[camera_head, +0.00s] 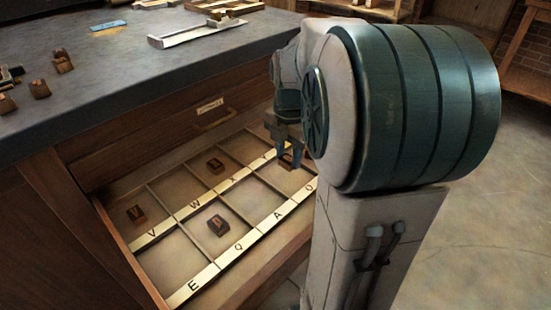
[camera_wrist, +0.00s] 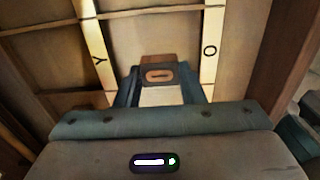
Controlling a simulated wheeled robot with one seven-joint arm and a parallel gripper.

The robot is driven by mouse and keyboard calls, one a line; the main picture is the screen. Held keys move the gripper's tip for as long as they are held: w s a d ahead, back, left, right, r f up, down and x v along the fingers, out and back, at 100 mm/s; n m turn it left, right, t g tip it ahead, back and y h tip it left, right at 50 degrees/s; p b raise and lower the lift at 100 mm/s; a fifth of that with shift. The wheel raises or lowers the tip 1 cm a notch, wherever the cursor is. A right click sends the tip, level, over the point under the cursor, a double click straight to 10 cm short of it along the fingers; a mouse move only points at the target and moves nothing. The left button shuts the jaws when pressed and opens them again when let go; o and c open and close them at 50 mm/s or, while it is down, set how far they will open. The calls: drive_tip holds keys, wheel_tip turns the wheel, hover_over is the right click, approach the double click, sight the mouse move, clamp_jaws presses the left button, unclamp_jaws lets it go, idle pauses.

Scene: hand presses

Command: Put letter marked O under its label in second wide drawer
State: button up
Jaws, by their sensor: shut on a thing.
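My gripper (camera_head: 290,162) reaches down into the open drawer (camera_head: 200,201) at its right end. It is shut on a small brown letter block (camera_wrist: 158,61), between both fingers in the wrist view. The block's dark face bears a rounded, oblong mark that looks like an O. The label O (camera_wrist: 210,50) is on the strip to the right of the block, and the label Y (camera_wrist: 99,57) is on the strip to the left. The block is over or in the compartment between these strips; whether it touches the floor I cannot tell. The O label (camera_head: 309,188) also shows in the head view.
Thin dividers separate the compartments. A shut drawer with a handle (camera_head: 214,121) and the grey countertop (camera_head: 120,85) are above.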

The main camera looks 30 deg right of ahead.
sight(286, 166)
drive_tip(key=shift+w+f, duration=0.15)
drive_tip(key=shift+w, duration=0.15)
drive_tip(key=shift+f+b, duration=1.1)
drive_tip(key=shift+f, duration=0.85)
drive_tip(key=shift+f, duration=0.1)
drive_tip(key=o, duration=1)
drive_tip(key=shift+c, duration=0.2)
